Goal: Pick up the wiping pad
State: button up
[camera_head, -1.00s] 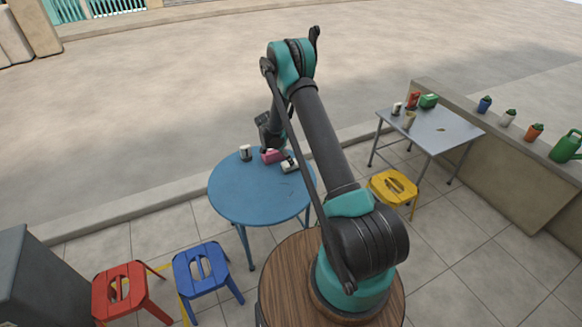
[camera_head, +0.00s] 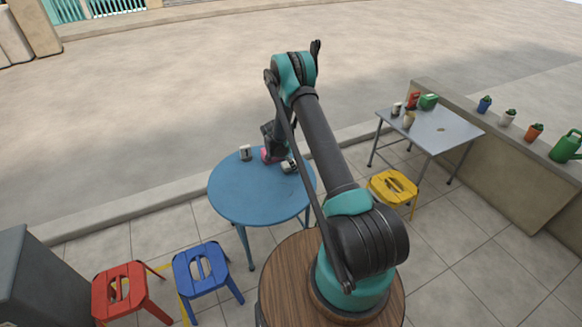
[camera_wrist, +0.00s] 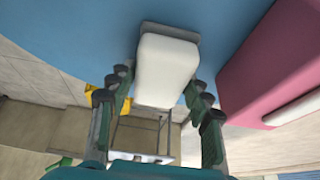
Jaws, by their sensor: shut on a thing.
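The wiping pad, a white block with a grey edge (camera_wrist: 165,65), lies between the fingers of my gripper (camera_wrist: 160,88) in the wrist view. My gripper is shut on it. In the head view the pad (camera_head: 289,167) shows as a small pale shape at the far right side of the round blue table (camera_head: 255,197), and my gripper is largely hidden by my arm. I cannot tell whether the pad touches the tabletop.
A pink box with a white stripe (camera_wrist: 275,75) lies close to the right finger. Red (camera_head: 128,290), blue (camera_head: 202,271) and yellow (camera_head: 393,186) stools stand around. A grey table (camera_head: 440,130) with several items is at right.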

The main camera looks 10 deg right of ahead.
jog(key=c, duration=0.4)
jog(key=shift+c, duration=0.2)
notch_tip(320, 180, up, 20)
dwell(0.4)
